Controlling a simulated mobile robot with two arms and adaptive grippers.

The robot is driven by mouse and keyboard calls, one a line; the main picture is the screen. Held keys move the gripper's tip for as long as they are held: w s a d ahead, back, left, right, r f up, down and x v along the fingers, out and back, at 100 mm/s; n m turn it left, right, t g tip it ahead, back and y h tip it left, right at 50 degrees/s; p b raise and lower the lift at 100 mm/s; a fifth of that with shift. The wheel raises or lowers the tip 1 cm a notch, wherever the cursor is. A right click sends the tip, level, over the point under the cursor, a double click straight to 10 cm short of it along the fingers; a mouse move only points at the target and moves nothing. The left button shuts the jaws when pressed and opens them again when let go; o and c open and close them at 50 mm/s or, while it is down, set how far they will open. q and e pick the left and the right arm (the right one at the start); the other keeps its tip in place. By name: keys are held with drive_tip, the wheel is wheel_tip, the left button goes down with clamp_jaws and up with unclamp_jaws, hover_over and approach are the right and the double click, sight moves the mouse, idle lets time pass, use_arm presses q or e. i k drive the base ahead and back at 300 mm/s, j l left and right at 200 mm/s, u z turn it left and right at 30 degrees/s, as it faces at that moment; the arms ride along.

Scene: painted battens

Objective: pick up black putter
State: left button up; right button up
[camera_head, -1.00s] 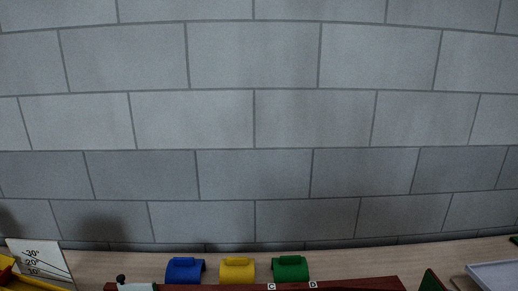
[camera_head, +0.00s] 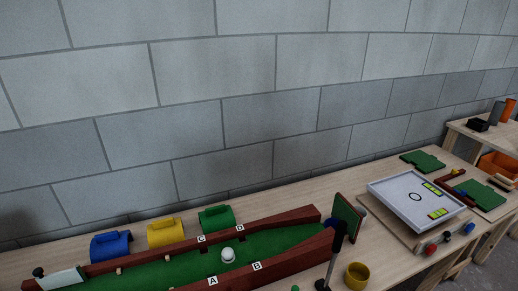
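A black putter (camera_head: 336,240) stands nearly upright by the right end of the green putting lane (camera_head: 190,266). Its dark grip is at the top, and a thin shaft runs down to a dark foot near the bottom edge of the view. A white ball (camera_head: 228,255) lies on the lane between the letter blocks. Neither of my grippers is in view.
Red-brown battens edge the lane. Blue (camera_head: 111,246), yellow (camera_head: 166,232) and green (camera_head: 216,218) blocks stand behind it. A yellow cup (camera_head: 357,275) is right of the putter. A white tray (camera_head: 385,196) lies further right. A second table (camera_head: 465,131) is at far right.

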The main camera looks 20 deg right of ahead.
sight(322, 285)
drive_tip(key=z, duration=1.25)
